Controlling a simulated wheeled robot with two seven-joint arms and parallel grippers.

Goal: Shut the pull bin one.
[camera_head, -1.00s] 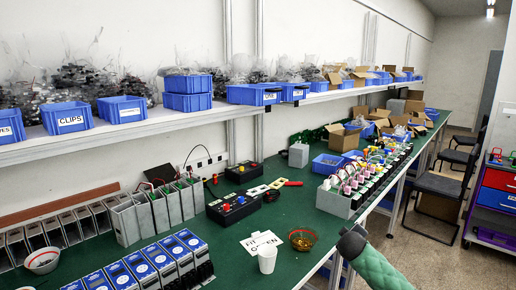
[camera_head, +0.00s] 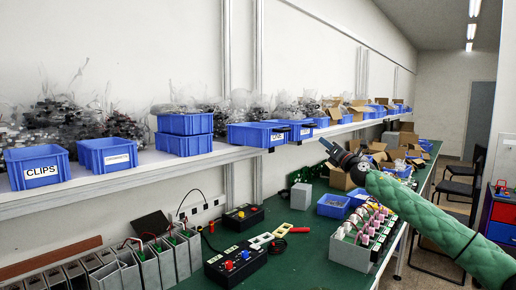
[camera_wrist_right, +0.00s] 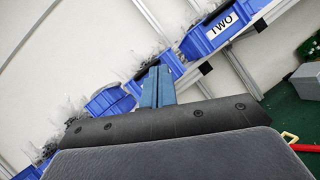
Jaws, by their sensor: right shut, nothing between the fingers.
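The pull bin one (camera_head: 252,136) is a blue bin with a white label on the wall shelf in the head view. Its front stands out past the shelf edge, above a black rail. The blue bin labelled TWO (camera_head: 302,128) sits just right of it; its label reads clearly in the wrist view (camera_wrist_right: 222,25). My right gripper (camera_head: 326,146) is shut and empty, in front of the shelf to the right of both bins. In the wrist view its closed fingers (camera_wrist_right: 158,88) overlap a blue bin behind them; I cannot tell whether they touch it. My left gripper is not in view.
Other blue bins, such as CLIPS (camera_head: 36,166), line the shelf (camera_head: 130,177). Below, the green table (camera_head: 300,250) holds black boxes with knobs (camera_head: 232,262), a grey box (camera_head: 301,196) and a rack of plugs (camera_head: 352,250). The air before the shelf's left part is clear.

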